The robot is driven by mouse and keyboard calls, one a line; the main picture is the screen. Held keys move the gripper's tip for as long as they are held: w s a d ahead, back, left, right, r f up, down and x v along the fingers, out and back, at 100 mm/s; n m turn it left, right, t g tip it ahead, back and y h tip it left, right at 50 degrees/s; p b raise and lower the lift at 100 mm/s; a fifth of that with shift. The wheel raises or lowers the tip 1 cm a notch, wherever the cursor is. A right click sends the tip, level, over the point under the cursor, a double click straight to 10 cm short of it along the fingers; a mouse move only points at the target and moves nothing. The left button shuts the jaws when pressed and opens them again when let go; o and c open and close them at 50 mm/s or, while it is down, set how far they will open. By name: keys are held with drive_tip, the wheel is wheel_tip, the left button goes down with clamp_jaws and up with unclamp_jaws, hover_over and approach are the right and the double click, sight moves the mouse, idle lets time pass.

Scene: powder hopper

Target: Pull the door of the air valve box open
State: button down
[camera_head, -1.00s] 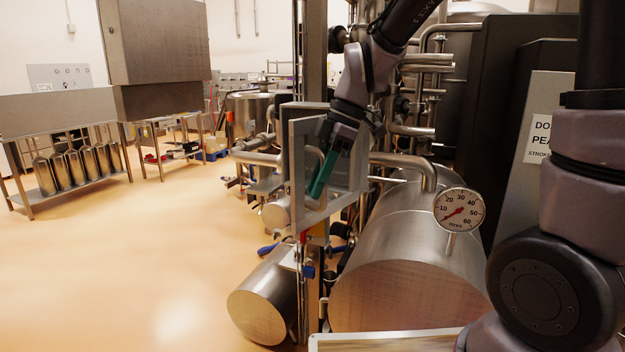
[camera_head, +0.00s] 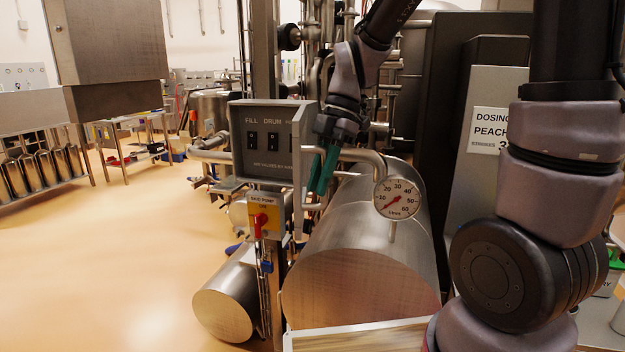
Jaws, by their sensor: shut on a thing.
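The air valve box (camera_head: 266,175) is a grey box on a post, left of centre, with its front showing. Its face carries the words "FILL" and "DRUM" and several black switches. Its door (camera_head: 301,170) stands open at the right side of the box, swung out and seen nearly edge-on. My gripper (camera_head: 318,186), with teal fingers, is at the outer side of the door, shut on what appears to be the door's handle.
A yellow plate with a red switch (camera_head: 263,219) sits below the box. A round dial gauge (camera_head: 397,198) and a large steel drum (camera_head: 362,255) are right of the gripper. A smaller steel cylinder (camera_head: 225,309) lies below.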

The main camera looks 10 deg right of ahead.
drive_tip(key=shift+s, duration=0.1)
drive_tip(key=c, duration=0.8)
unclamp_jaws()
drive_tip(key=v, duration=1.1)
drive_tip(key=shift+f, duration=0.1)
